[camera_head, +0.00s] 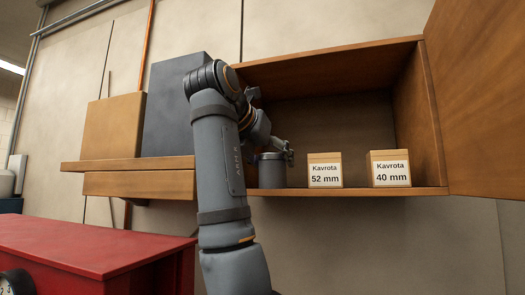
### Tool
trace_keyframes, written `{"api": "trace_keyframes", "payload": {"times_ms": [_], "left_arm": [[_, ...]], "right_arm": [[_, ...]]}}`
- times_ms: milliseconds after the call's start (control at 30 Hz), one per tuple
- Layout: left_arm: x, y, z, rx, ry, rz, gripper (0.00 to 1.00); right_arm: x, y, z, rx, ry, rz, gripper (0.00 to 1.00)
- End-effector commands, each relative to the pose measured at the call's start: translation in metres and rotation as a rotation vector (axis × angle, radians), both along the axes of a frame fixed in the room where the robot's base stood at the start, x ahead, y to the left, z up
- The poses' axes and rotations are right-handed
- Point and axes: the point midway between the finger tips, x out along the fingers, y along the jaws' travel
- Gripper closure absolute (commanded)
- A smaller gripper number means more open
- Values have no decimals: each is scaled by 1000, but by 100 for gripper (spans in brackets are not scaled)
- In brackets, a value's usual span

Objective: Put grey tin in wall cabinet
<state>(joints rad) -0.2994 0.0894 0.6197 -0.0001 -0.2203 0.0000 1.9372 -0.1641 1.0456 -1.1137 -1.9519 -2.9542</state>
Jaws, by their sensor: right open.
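The wooden wall cabinet (340,191) is at the right, with its door (480,90) open to the right. The grey tin (271,173) stands upright at the left of the cabinet's floor, partly behind my right arm. My right gripper (288,155) is open at the tin's top right. I cannot tell whether its fingers touch the tin. My left gripper is not in view.
Two small labelled boxes, Kavrota 52 mm (325,171) and Kavrota 40 mm (389,169), stand in the cabinet right of the tin. A wooden shelf (130,183) at the left holds a tan box (111,126) and a dark grey box (170,105). A red cabinet (85,245) stands below.

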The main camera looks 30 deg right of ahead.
Motion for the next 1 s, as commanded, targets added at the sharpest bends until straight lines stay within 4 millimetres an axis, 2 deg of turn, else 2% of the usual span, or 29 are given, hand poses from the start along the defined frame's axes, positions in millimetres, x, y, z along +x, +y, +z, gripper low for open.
{"api": "trace_keyframes", "payload": {"times_ms": [200, 433, 533, 700, 1000], "left_arm": [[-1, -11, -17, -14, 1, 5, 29], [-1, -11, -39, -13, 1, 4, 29], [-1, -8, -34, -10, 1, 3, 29], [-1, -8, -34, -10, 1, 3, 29], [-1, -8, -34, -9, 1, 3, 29]], "right_arm": [[-27, 44, 19, -5, -3, 2, 33], [-39, 63, 27, -3, 0, -1, 33], [-45, 75, 37, -3, 0, 2, 33], [-50, 85, 41, -2, 0, 0, 33], [-51, 87, 42, -1, 0, 0, 33]]}}
